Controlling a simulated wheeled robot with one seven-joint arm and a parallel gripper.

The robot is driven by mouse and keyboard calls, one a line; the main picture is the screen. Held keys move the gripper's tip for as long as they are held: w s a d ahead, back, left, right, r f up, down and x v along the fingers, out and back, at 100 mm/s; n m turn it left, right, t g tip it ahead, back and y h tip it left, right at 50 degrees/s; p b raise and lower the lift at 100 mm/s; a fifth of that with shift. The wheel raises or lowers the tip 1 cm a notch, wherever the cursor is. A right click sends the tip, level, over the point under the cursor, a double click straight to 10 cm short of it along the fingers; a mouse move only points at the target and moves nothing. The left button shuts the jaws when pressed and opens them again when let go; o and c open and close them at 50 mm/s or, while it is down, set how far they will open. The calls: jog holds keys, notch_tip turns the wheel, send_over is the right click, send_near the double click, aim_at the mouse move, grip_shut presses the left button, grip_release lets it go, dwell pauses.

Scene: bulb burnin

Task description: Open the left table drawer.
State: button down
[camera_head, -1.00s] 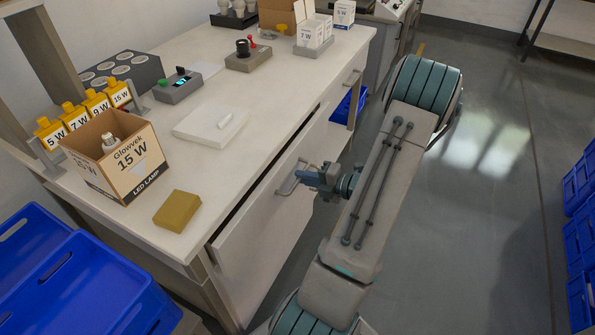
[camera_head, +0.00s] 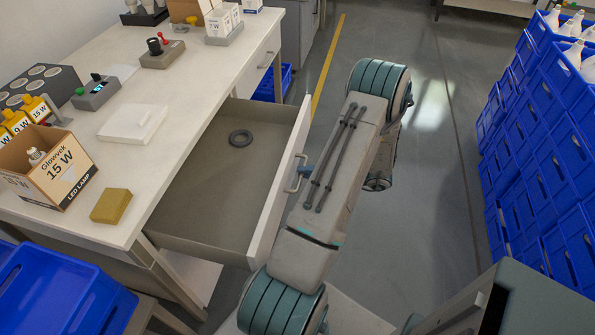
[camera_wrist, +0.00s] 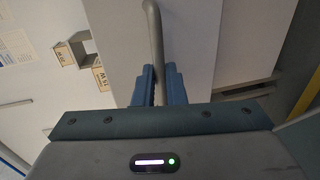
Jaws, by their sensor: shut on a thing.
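The left table drawer (camera_head: 215,175) stands well out from the table (camera_head: 170,95) in the head view. Its inside shows, with a dark grey ring (camera_head: 240,137) lying on the bottom near the back. Its grey bar handle (camera_head: 296,174) is on the white front panel. In the wrist view the handle (camera_wrist: 154,35) runs down between the blue fingers of my gripper (camera_wrist: 156,88), which is shut on it.
An open Glowvek 15 W box (camera_head: 50,165) and a mustard block (camera_head: 111,206) sit on the near tabletop. Stacked blue crates (camera_head: 540,150) line the right side, and a blue bin (camera_head: 65,295) stands at lower left.

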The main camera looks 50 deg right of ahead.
jog(key=shift+f+v, duration=0.15)
jog(key=shift+v, duration=0.65)
jog(key=shift+f+v, duration=0.2)
jog(key=shift+v, duration=0.6)
jog(key=shift+s, duration=0.1)
jog(key=c, duration=1.5)
grip_release()
jog(key=v, duration=1.3)
jog(key=shift+s+d, duration=0.2)
jog(key=shift+s, duration=0.15)
